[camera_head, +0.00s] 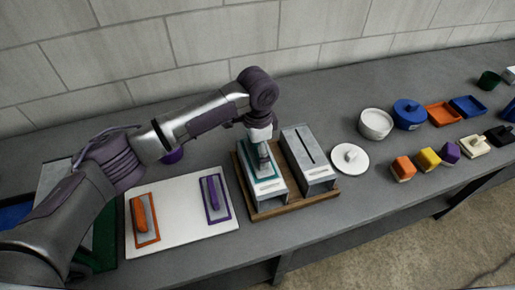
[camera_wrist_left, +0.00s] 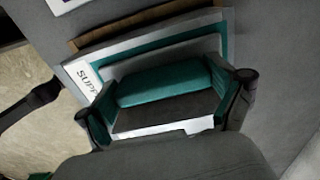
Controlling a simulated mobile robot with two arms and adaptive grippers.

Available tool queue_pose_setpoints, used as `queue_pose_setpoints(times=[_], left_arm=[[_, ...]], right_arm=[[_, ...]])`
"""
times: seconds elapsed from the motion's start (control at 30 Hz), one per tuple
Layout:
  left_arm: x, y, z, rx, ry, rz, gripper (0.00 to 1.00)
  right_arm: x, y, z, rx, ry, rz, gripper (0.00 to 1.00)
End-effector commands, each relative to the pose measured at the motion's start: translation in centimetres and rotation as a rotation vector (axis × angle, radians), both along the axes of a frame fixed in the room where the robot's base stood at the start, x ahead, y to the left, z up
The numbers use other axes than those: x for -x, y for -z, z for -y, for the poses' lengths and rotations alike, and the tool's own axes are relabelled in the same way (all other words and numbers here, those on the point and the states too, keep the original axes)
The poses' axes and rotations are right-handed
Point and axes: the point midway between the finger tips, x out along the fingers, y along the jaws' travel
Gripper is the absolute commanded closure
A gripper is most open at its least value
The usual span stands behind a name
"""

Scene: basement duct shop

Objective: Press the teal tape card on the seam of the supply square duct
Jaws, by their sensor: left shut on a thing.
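The teal tape card (camera_head: 250,171) has a teal border, a grey middle and a teal grip bar (camera_wrist_left: 160,86). My left gripper (camera_head: 264,160) points down over it, its fingers (camera_wrist_left: 168,104) shut on the bar from both ends. The card lies level over the top of the left of two grey square ducts, the supply duct (camera_head: 270,191). Its label, partly hidden, reads "SUPP" in the left wrist view (camera_wrist_left: 90,78). The seam under the card is hidden. I cannot tell whether the card touches the duct. My right gripper is not in view.
The other duct (camera_head: 319,176), with a dark slit on top, stands close to the right on the same wooden base (camera_head: 263,216). A white board (camera_head: 182,239) with orange and purple cards lies left. Round lids, coloured blocks and trays stand right.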

Motion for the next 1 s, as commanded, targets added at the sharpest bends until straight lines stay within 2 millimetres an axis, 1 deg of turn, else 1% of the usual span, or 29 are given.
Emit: queue_pose_setpoints(times=[0.03, 1.0], left_arm=[[0.14, 0.24, -0.03, -0.002, 0.000, -0.005, 0.35], [0.25, 0.51, -0.04, -0.004, 0.001, -0.009, 0.35]], right_arm=[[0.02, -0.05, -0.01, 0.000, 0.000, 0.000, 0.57], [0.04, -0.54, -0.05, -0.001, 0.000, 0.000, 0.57]])
